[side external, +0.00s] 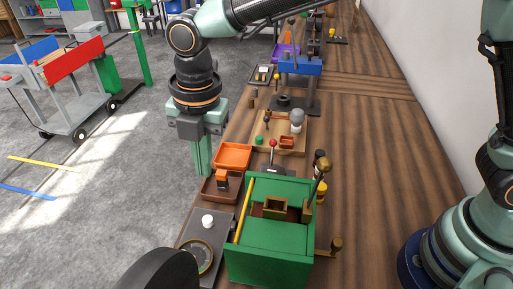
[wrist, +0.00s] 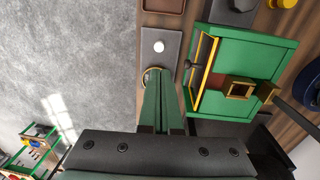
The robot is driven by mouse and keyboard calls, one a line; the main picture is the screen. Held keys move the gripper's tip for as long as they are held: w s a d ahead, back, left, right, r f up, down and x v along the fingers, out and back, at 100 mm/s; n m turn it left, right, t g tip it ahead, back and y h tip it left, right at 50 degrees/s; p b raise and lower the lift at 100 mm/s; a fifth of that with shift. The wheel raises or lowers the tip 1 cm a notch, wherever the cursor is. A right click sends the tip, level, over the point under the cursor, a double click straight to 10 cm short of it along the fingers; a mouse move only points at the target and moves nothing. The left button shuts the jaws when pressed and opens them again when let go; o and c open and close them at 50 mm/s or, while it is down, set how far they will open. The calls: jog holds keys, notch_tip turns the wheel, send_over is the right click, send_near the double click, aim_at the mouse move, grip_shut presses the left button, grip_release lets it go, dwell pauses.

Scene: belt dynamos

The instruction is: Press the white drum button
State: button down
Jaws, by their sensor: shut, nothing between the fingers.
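The white drum button (side external: 207,221) is a small round white knob. It stands on a dark grey plate (side external: 196,228) at the table's left edge, and it also shows in the wrist view (wrist: 158,46). A brass-rimmed round dial (side external: 197,258) is on the same plate, nearer the camera. My gripper (side external: 202,172) is shut and empty, pointing down, and appears beyond the button in the side view, apart from it. In the wrist view the fingertips (wrist: 160,73) appear just below the button and partly cover the brass ring.
A green box (side external: 270,245) with a yellow bar and brass-knobbed lever stands right of the plate. A brown tray (side external: 209,196) with an orange-and-black block and an orange tray (side external: 233,157) lie behind. A red-knobbed lever (side external: 272,144) stands nearby. Grey floor lies left of the table.

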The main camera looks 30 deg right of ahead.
aim_at(209, 219)
jog(key=f, duration=1.4)
jog(key=shift+w+a, duration=0.3)
jog(key=shift+a, duration=0.1)
jog(key=shift+f, duration=0.1)
jog(key=shift+f, duration=1)
jog(key=shift+r, duration=0.15)
notch_tip(209, 219, up, 15)
jog(key=shift+s+d, duration=0.3)
jog(key=shift+d, duration=0.1)
